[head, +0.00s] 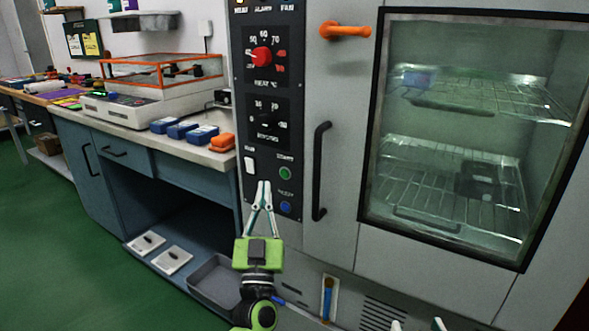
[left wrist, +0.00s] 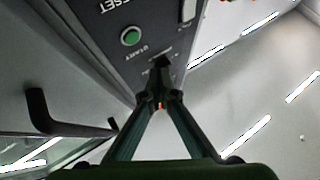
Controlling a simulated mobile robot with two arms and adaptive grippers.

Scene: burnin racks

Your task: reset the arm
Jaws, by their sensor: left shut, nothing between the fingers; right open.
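My left gripper (head: 264,184) is shut and empty, pointing up in front of the lower part of the oven's control panel (head: 263,140). In the head view its tips lie left of the green button (head: 285,173) and the blue button (head: 285,207). In the left wrist view the shut fingers (left wrist: 162,68) overlap the panel, with the green button (left wrist: 130,37) beside them. I cannot tell whether the tips touch the panel. Only the pale fingertips of my right gripper (head: 418,325) show, spread apart at the bottom edge of the head view.
The oven door (head: 344,150) is closed, with a black handle (head: 320,170) and an orange lever (head: 345,30). Wire racks (head: 440,170) show through its window. A bench (head: 130,127) at left carries blue boxes (head: 178,129) and an orange one (head: 222,142). Green floor at left is clear.

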